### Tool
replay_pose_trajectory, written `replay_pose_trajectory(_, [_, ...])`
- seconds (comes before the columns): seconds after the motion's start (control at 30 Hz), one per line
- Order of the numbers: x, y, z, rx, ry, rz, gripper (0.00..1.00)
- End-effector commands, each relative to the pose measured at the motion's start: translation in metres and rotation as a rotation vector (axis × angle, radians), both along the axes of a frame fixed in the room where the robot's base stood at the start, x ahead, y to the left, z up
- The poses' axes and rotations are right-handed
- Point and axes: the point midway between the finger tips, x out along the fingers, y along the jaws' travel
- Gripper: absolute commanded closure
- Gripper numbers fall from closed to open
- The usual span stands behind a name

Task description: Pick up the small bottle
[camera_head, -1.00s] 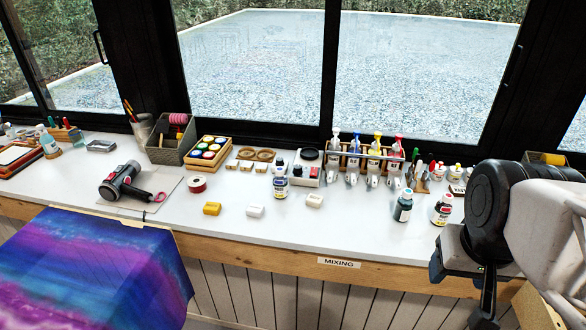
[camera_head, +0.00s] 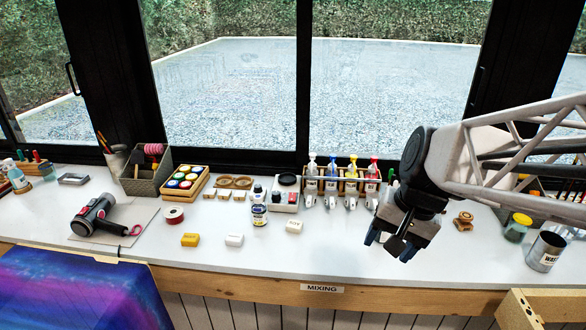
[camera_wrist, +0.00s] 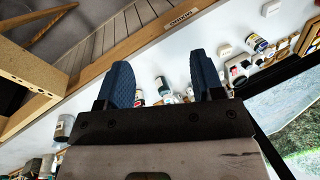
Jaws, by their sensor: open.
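Several small bottles are in view, and I cannot tell which one the task means. Two more show between my fingers in the wrist view: a dark one with a white label (camera_wrist: 162,88) and a white one with red (camera_wrist: 140,98). In the head view my gripper hides them. My gripper (camera_head: 393,243) is open and empty, tilted down above the right part of the counter; its blue fingers (camera_wrist: 156,82) are apart.
A rack of pump bottles (camera_head: 342,186) stands behind, left of my gripper. A metal can (camera_head: 545,251) and a green jar (camera_head: 517,228) stand to the right.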

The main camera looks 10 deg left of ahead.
Motion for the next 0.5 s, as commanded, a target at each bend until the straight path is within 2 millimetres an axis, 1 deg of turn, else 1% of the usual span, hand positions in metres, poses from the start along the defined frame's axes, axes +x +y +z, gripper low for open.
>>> replay_pose_trajectory(0.03, [0.011,0.007,-0.001,0.024,0.023,-0.020,0.39])
replay_pose_trajectory(0.3, [0.064,0.042,-0.007,0.156,0.139,-0.140,0.39])
replay_pose_trajectory(0.5, [0.104,0.070,-0.015,0.248,0.234,-0.229,0.39])
